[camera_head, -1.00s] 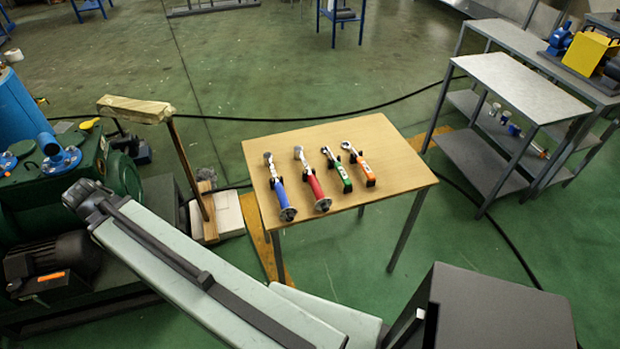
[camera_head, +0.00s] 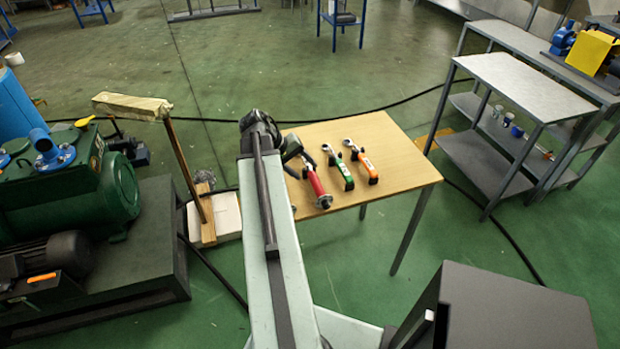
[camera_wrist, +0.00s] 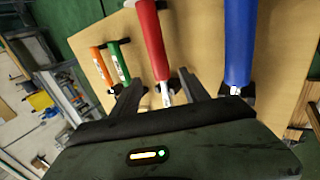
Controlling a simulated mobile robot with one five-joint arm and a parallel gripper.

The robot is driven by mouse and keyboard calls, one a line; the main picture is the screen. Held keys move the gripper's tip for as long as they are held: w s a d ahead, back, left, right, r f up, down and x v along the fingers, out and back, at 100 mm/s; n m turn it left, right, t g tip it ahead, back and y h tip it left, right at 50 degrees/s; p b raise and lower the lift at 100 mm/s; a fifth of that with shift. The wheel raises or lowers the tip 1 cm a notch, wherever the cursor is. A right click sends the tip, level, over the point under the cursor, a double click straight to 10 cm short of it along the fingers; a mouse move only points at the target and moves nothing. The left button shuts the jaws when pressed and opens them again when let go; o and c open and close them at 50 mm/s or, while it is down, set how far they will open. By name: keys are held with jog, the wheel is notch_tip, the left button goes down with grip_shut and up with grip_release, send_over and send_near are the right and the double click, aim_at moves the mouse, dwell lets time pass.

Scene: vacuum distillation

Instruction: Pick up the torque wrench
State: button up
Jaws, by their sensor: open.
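Several wrench-like tools lie in a row on the wooden table. A red-handled tool (camera_head: 318,185) lies next to a green one (camera_head: 341,168) and an orange one (camera_head: 364,162). The wrist view shows the red tool (camera_wrist: 152,40), a blue-handled tool (camera_wrist: 240,45), the green tool (camera_wrist: 118,62) and the orange tool (camera_wrist: 99,62). I cannot tell by a label which is the torque wrench. My gripper (camera_wrist: 162,90) is open and empty, its fingers on either side of the red tool's metal shaft. In the head view, my arm hides the blue tool.
The wooden table (camera_head: 400,160) has bare room right of the tools. A grey shelf table (camera_head: 515,85) stands further right. A green machine (camera_head: 100,190) and a wooden post with a block top (camera_head: 130,106) stand left. A black cable crosses the floor.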

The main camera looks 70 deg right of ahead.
aim_at(311, 176)
jog(key=b+x, duration=0.4)
jog(key=x, duration=0.1)
jog(key=shift+s+a+f, duration=0.1)
jog(key=shift+a+f, duration=0.15)
jog(key=shift+f, duration=0.05)
jog(key=shift+r, duration=0.2)
jog(key=shift+s, duration=0.1)
grip_shut()
jog(key=shift+d, duration=0.1)
dwell(0.6)
